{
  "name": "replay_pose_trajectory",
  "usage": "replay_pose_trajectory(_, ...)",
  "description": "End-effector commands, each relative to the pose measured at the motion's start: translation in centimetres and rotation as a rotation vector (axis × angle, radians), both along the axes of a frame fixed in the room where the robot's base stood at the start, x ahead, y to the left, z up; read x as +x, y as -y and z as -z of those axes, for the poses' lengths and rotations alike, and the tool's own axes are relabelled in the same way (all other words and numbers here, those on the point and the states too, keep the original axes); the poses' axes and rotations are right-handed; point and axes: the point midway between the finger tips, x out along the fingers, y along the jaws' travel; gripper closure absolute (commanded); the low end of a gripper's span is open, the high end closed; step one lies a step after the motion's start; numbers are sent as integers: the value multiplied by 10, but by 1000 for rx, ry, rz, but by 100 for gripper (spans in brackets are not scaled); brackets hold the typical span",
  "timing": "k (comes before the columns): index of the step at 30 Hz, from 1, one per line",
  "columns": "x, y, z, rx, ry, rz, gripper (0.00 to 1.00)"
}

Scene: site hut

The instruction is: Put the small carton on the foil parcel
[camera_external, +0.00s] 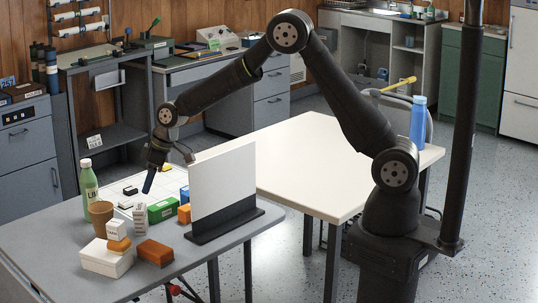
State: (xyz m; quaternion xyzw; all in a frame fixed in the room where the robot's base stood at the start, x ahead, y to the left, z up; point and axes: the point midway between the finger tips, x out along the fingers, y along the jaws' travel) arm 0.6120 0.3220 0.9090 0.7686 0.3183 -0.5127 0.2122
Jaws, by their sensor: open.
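A small white carton with dark marking (116,229) appears at the left end of the grey table, just above an orange item in the picture. I cannot tell whether it rests on that item or stands behind it. I cannot clearly pick out the foil parcel; a narrow, upright grey-white item (140,217) stands beside the green box, but its material is too small to tell. My gripper (152,181) is open, pointing down above the grid-marked white area, behind these items. Nothing shows between its fingers.
A green bottle (89,186), brown cup (101,218), white box (103,260), orange-brown box (155,252), green box (161,210) and orange block (184,214) crowd the table. An upright white panel (223,185) stands to their right. The cream table (300,175) is mostly clear.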

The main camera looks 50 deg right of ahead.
Motion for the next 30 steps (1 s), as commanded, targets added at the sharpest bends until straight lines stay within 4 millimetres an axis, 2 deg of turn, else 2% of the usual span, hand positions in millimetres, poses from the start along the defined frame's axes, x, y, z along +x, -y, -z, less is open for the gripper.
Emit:
replay_pose_trajectory(4, -1, -7, 0, -39, 9, -76, 42)
replay_pose_trajectory(7, -3, -18, 0, -120, 25, -234, 42)
replay_pose_trajectory(15, -11, -59, -13, -541, 59, -977, 42)
replay_pose_trajectory(21, -11, -75, -31, -787, 26, -1355, 42)
replay_pose_trajectory(26, -11, -78, -37, -866, 2, -1471, 42)
replay_pose_trajectory(30, -7, -73, -22, -873, -6, -1487, 42)
